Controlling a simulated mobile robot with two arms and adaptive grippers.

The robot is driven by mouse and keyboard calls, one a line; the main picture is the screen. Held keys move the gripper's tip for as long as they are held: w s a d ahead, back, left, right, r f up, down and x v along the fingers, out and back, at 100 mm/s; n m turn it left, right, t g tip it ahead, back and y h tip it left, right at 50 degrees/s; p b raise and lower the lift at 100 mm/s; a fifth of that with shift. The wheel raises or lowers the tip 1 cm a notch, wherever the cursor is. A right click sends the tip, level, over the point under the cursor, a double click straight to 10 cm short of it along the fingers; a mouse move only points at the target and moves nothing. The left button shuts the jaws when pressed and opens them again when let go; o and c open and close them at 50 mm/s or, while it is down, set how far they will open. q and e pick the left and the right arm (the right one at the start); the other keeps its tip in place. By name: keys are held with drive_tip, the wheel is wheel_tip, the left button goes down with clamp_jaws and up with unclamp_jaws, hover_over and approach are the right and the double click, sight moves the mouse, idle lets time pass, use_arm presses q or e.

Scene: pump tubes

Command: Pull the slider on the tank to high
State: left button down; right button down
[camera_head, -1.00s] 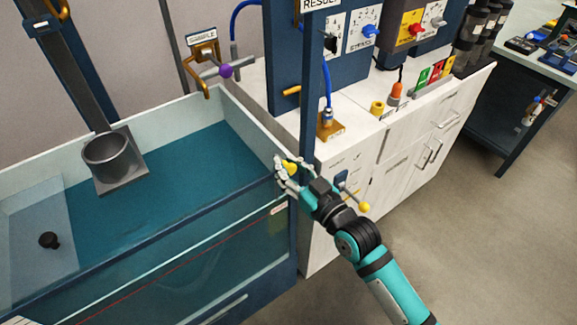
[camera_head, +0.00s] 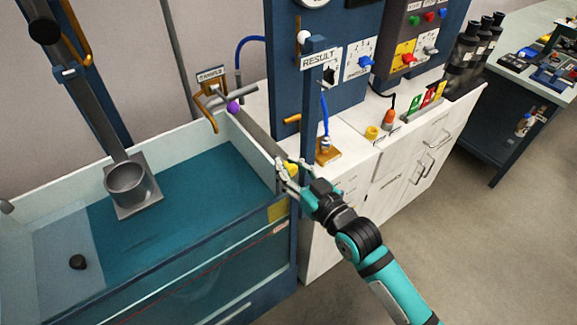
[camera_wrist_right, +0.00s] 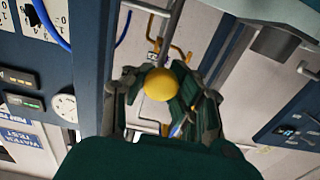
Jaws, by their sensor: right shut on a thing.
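A yellow knob (camera_head: 291,169), apparently the slider's handle, is at the right end of the glass tank (camera_head: 150,262), beside the blue post. My right gripper (camera_head: 285,172) is at this knob with its fingers around it. In the right wrist view, the round yellow knob (camera_wrist_right: 160,84) sits between the two fingers (camera_wrist_right: 161,98), which are shut on it. The slider's track and any high or low marks are hidden or too small to read. My left gripper is not in view.
The blue post (camera_head: 307,120) stands close to my right gripper. A blue panel (camera_head: 345,85) and white cabinet (camera_head: 375,175) are behind it. A grey cup (camera_head: 130,185) hangs over the tank's water. Open floor (camera_head: 470,260) lies at the right.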

drive_tip(key=shift+r, duration=0.25)
drive_tip(key=c, duration=1.6)
unclamp_jaws()
drive_tip(key=o, duration=0.6)
drive_tip(key=shift+s+d+r, duration=0.1)
drive_tip(key=shift+s+d, duration=0.15)
drive_tip(key=shift+w+a, duration=0.1)
drive_tip(key=v, duration=1.2)
